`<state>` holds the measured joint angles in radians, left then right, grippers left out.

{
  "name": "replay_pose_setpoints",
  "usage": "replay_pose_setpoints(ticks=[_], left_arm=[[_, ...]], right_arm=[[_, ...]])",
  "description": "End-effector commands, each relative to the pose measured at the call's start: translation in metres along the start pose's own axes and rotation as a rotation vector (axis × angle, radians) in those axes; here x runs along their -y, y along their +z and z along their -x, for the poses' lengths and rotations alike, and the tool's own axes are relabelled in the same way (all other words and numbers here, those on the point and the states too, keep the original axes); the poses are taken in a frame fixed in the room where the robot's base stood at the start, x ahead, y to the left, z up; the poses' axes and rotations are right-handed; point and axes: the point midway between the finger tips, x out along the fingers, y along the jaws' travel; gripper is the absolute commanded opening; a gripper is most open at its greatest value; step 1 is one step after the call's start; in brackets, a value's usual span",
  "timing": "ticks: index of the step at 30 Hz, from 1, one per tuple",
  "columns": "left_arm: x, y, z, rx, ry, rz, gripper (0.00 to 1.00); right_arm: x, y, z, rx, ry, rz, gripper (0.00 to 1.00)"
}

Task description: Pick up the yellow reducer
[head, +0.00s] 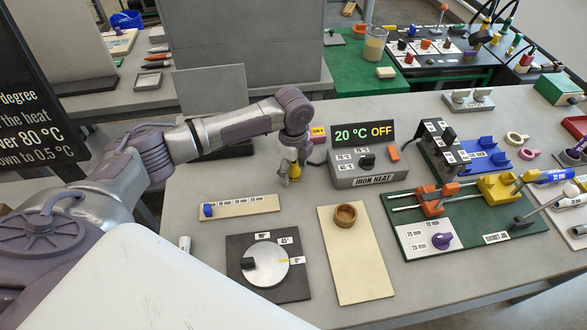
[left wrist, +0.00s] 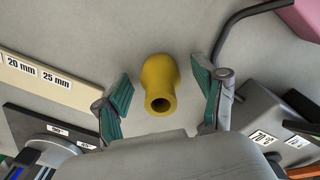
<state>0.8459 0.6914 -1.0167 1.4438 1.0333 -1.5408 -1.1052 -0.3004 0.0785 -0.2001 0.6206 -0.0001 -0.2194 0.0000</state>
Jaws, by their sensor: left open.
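The yellow reducer (left wrist: 158,84) stands on the grey table, with its hollow end facing the camera in the left wrist view. In the head view only a small part of the yellow reducer (head: 294,170) shows under my left gripper (head: 290,178). In the left wrist view my left gripper (left wrist: 164,105) is open, with one green-padded finger on each side of the reducer and a gap to both. The fingers do not visibly touch it. My right gripper is not in view.
The iron heater box (head: 368,172) reading 20 °C OFF stands just right of the gripper. A cream size strip (head: 240,206), a dial plate (head: 268,292) and a board (head: 355,265) with a brown ring lie nearer. A green jig (head: 470,240) stands at right.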

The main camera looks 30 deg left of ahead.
Motion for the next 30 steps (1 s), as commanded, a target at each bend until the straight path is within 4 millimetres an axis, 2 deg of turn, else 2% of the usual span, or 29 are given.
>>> replay_pose_setpoints(ticks=[2,12,23,26,30], left_arm=[[0.000,0.000,0.000,0.000,0.000,0.000,0.70],[0.000,0.000,0.001,0.000,-0.001,0.000,0.15],[0.001,0.000,0.005,-0.001,-0.003,0.001,0.15],[0.001,0.000,0.013,-0.001,-0.004,0.001,0.15],[0.002,0.000,0.034,-0.002,-0.006,0.000,0.15]], right_arm=[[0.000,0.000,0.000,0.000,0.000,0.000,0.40],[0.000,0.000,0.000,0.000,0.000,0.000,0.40],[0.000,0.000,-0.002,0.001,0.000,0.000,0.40],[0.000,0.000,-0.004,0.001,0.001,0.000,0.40],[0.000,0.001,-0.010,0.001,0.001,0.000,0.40]])
